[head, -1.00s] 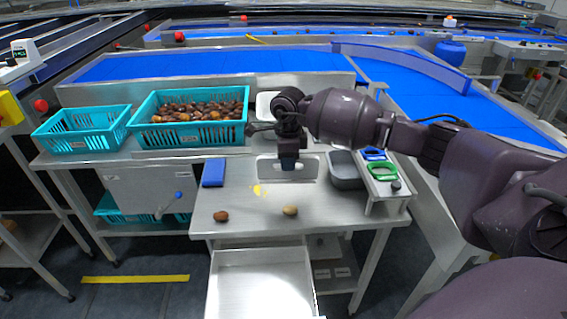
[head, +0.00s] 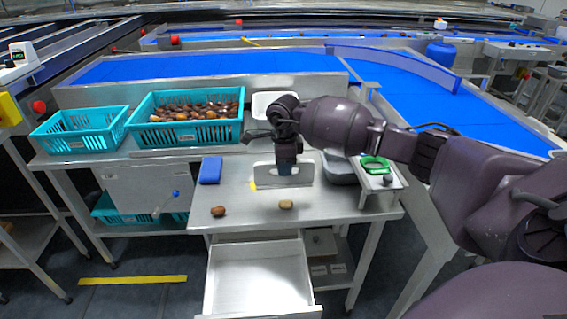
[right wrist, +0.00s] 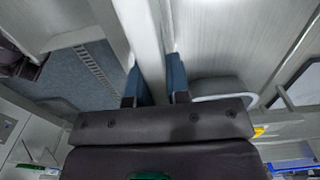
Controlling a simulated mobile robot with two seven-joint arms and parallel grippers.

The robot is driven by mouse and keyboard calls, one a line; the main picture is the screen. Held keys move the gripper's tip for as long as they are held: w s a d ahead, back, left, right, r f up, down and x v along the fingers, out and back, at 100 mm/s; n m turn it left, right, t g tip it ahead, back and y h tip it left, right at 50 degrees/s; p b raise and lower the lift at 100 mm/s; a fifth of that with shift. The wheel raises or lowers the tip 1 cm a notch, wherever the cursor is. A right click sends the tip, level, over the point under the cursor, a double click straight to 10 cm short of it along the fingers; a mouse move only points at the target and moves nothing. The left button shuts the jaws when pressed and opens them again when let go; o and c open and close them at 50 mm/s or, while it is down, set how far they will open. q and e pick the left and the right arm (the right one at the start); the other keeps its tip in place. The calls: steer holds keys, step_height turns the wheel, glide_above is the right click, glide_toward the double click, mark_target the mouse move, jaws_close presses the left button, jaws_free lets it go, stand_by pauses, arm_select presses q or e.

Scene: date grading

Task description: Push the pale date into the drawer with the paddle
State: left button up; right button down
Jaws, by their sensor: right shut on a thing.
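My right gripper (head: 285,171) is shut on the paddle (head: 303,175), a wide pale grey plate, over the worktable. The right wrist view shows a pale upright part of the paddle (right wrist: 150,45) between the two fingers. The pale date (head: 286,204) lies on the table on the near side of the paddle, with a gap between them. I cannot tell whether the paddle's lower edge touches the table. The drawer (head: 212,283) is pulled out below the table's front edge and looks empty. My left gripper is not in view.
A dark brown date (head: 218,211) lies left of the pale one. A blue block (head: 210,170) is at the table's left. A grey tub (head: 340,168) and a green ring (head: 375,164) are at the right. A teal crate of dates (head: 185,131) stands behind left.

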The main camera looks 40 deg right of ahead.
mark_target(284, 183)
steer(key=shift+f+b, duration=0.55)
steer(key=shift+f, duration=1.95)
steer(key=shift+s+a+r, duration=0.15)
steer(key=shift+r, duration=0.05)
steer(key=shift+s+a+r, duration=0.1)
steer(key=shift+s+a, duration=0.1)
steer(key=shift+s, duration=0.2)
steer(key=shift+s+a+p, duration=0.4)
steer(key=shift+s+p, duration=0.25)
steer(key=shift+s+a+p, duration=0.3)
steer(key=shift+s+a, duration=0.05)
steer(key=shift+s, duration=0.2)
steer(key=shift+s+a+p, duration=0.3)
steer(key=shift+s, duration=0.2)
steer(key=shift+s+a+p, duration=0.3)
steer(key=shift+s, duration=0.2)
steer(key=shift+s+a+p, duration=0.4)
steer(key=shift+s, duration=0.3)
steer(key=shift+s+a, duration=0.1)
steer(key=shift+r, duration=0.2)
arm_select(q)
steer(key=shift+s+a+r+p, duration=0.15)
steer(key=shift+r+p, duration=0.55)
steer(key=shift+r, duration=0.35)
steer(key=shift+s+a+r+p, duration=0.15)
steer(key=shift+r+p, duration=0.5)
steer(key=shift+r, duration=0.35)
arm_select(e)
steer(key=shift+r, duration=2.55)
